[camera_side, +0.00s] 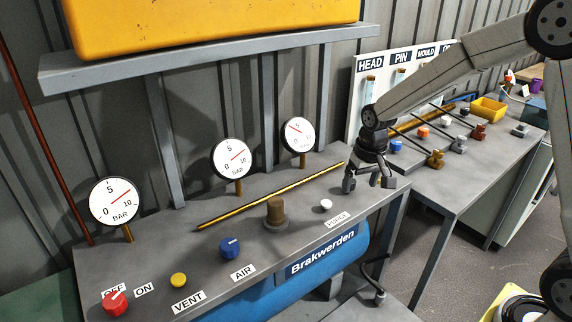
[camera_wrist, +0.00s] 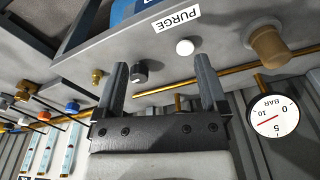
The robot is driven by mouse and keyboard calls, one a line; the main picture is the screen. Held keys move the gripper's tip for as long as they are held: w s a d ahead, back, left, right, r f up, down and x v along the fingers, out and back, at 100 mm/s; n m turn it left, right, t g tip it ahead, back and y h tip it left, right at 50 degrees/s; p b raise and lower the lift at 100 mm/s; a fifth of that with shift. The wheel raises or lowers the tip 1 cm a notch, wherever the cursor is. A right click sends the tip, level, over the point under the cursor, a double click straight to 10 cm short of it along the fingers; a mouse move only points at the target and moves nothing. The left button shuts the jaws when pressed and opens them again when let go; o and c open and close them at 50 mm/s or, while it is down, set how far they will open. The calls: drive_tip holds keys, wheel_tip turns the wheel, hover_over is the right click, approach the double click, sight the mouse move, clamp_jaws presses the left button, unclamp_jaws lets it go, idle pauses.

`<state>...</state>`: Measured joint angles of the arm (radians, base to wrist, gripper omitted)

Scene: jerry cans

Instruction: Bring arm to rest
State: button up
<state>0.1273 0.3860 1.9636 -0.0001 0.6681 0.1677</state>
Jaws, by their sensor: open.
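My gripper (camera_side: 368,182) hangs from the arm at the right end of the grey bench, fingers pointing down. In the wrist view my gripper (camera_wrist: 161,80) has its two dark fingers spread apart with nothing held between them. The white knob (camera_side: 326,206) by the PURGE label (camera_side: 338,219) is left of the fingers in the side view. In the wrist view the white knob (camera_wrist: 184,47) shows beyond the fingers, apart from them. A dark round knob (camera_wrist: 140,71) also shows between the fingers in the wrist view.
The bench carries a red knob (camera_side: 115,302), yellow button (camera_side: 179,280), blue knob (camera_side: 230,247), brown knob (camera_side: 275,212) and three gauges (camera_side: 231,158). A yellow bin (camera_side: 488,109) and several coloured parts sit on the right table. A gap separates bench and table in front.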

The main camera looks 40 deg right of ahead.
drive_tip(key=s+a+f+n+t, duration=0.1)
drive_tip(key=s+a+n, duration=0.2)
drive_tip(key=s, duration=1.1)
drive_tip(key=shift+s+a+f, duration=0.15)
drive_tip(key=shift+s+a, duration=0.25)
drive_tip(key=shift+a, duration=0.85)
idle(1.5)
